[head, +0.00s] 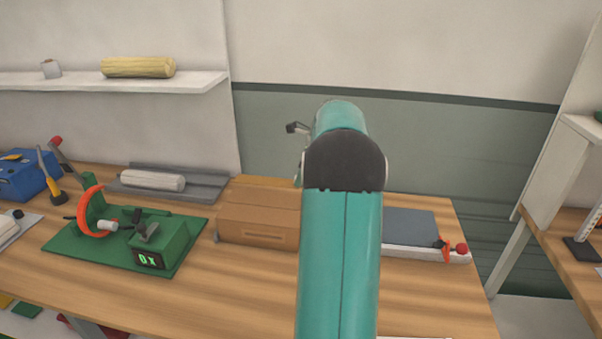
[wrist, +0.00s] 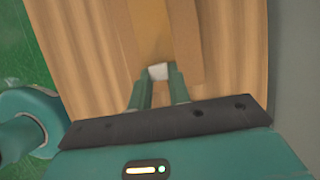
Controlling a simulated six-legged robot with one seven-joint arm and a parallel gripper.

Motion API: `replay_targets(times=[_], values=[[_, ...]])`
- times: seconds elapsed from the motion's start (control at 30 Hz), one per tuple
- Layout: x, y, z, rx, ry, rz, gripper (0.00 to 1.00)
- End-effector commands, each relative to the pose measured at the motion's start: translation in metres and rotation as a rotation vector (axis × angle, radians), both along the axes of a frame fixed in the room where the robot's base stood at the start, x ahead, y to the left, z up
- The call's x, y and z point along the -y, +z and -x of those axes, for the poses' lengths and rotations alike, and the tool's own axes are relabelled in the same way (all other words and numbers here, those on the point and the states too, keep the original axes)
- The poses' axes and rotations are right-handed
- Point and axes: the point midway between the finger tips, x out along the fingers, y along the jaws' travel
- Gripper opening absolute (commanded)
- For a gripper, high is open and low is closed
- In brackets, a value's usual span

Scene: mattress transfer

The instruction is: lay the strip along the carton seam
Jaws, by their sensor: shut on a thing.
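The brown carton (head: 257,224) stands on the wooden table, left of my arm in the head view. In the wrist view, tan carton surface (wrist: 188,35) lies beyond the fingertips, with a lighter tan band along it. My gripper (wrist: 158,82) points toward this surface. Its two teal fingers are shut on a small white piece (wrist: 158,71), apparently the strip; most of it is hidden. I cannot tell whether it touches the carton. In the head view my teal arm hides the gripper and the carton's right end.
A green dispenser (head: 175,245) with an orange ring and a lit display stands left of the carton. Behind are a grey tray (head: 205,187) and a pale roll (head: 152,180). A dark grey pad (head: 408,226) lies right of my arm. Bare table (head: 240,290) shows in front.

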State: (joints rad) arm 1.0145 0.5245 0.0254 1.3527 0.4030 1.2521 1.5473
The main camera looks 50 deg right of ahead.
Motion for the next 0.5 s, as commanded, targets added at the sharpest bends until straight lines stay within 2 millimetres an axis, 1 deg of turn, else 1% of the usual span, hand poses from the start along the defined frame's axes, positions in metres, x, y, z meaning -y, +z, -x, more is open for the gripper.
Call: replay_targets(times=[0.5], values=[[0.000,-0.048,-0.002,-0.002,0.002,-0.003,0.00]])
